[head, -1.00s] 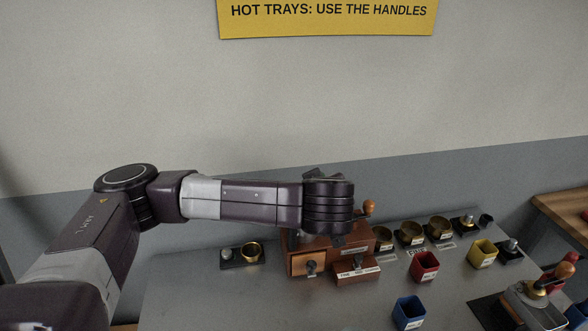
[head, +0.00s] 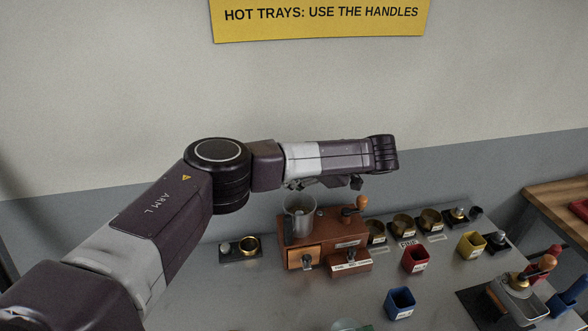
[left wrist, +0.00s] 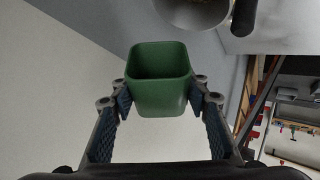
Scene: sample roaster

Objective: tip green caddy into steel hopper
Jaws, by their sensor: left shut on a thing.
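The green caddy (left wrist: 160,92) is a small square-mouthed cup, seen in the left wrist view. My left gripper (left wrist: 160,98) is shut on it, one finger on each side. The caddy's mouth shows, but I cannot make out any contents. In the head view my left arm hides the caddy, and the gripper is mostly hidden too. The steel hopper (head: 300,216) is a grey open cup on top of the wooden grinder (head: 325,236), just below my left wrist. A round steel vessel, probably the hopper, shows beyond the caddy in the left wrist view (left wrist: 192,12). My right gripper is not in view.
The grinder's crank with its wooden knob (head: 361,202) rises right of the hopper. Red (head: 415,259), yellow (head: 471,245) and blue (head: 400,303) caddies stand to the right. Several brass cups line the back. A weight and brass cup (head: 239,248) stand left.

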